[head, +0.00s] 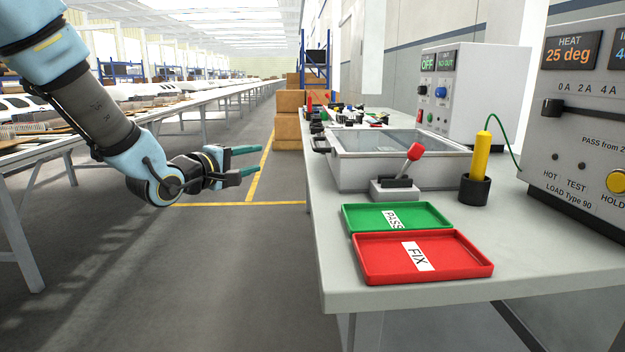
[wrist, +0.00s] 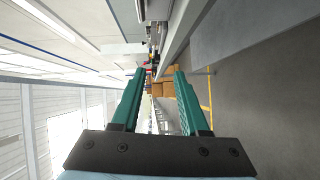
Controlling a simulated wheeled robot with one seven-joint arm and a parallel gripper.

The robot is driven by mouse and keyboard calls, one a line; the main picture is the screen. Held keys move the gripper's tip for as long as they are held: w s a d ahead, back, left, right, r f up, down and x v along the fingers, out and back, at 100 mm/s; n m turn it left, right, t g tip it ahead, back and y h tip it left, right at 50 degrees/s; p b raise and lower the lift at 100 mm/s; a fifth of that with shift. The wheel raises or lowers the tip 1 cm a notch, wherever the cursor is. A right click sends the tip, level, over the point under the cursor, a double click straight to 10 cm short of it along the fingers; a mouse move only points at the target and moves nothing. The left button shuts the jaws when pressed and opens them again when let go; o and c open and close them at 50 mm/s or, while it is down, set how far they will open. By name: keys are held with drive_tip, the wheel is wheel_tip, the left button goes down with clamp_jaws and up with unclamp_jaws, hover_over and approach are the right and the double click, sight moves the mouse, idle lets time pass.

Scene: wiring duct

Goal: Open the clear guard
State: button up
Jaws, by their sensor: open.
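The clear guard (head: 385,141) looks like a transparent lid on a grey box (head: 350,178) on the bench, and it lies flat, closed over the box. A dark handle (head: 320,144) sticks out at the box's left side. My gripper (head: 258,161) is open and empty in the head view. It is over the aisle, left of the bench edge and apart from the box. In the wrist view, the two green fingers (wrist: 158,72) are spread with nothing between them. I cannot make out the guard clearly in the wrist view.
The bench (head: 335,285) carries a green PASS tray (head: 425,216), a red FIX tray (head: 462,262), a red-knobbed lever (head: 413,153) before the box and a yellow probe (head: 482,155) in a black holder. Instrument units stand behind, right. The aisle left of the bench is clear.

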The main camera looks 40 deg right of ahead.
sight(314, 141)
drive_tip(key=s+d+g+h+b, duration=0.1)
drive_tip(key=d, duration=0.4)
drive_tip(key=s+d+r+g+h+b, duration=0.1)
drive_tip(key=d, duration=0.4)
drive_tip(key=s+d+r+g+h+b, duration=0.1)
drive_tip(key=s+d, duration=0.1)
drive_tip(key=d, duration=0.3)
drive_tip(key=shift+s+n, duration=0.1)
drive_tip(key=shift+n, duration=0.2)
clamp_jaws()
drive_tip(key=shift+f, duration=0.1)
idle(0.7)
